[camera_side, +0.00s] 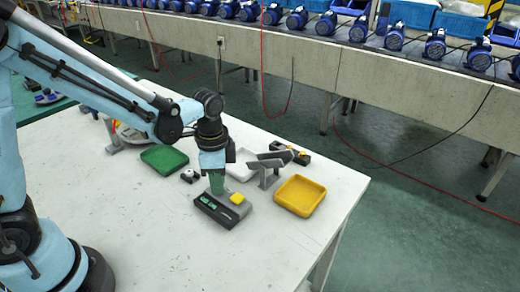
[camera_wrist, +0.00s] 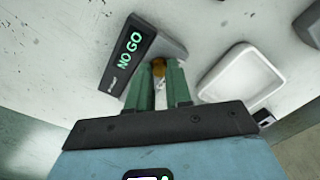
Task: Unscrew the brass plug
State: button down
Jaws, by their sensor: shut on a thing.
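The brass plug (camera_wrist: 158,67) shows as a small round brass piece between my green fingertips in the wrist view. My gripper (camera_wrist: 160,78) is shut on it. In the side view my gripper (camera_side: 217,184) points down at a gauge unit (camera_side: 222,211), a grey block with a black front and a yellow piece on top. The plug is hidden behind the fingers there. The gauge unit also shows in the wrist view, its display (camera_wrist: 130,50) reading "NO GO" in green. I cannot tell how the plug is seated.
A green tray (camera_side: 164,159) lies to the left, a yellow tray (camera_side: 300,196) to the right. A white tray (camera_side: 240,168) lies behind my gripper, with a grey angled stand (camera_side: 268,166) beside it. A black box (camera_side: 294,154) stands farther back. The front of the table is clear.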

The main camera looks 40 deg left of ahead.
jog(key=shift+n, duration=0.4)
jog(key=n, duration=0.4)
jog(key=shift+n, duration=1.3)
jog(key=n, duration=0.7)
jog(key=shift+n, duration=1)
jog(key=n, duration=0.5)
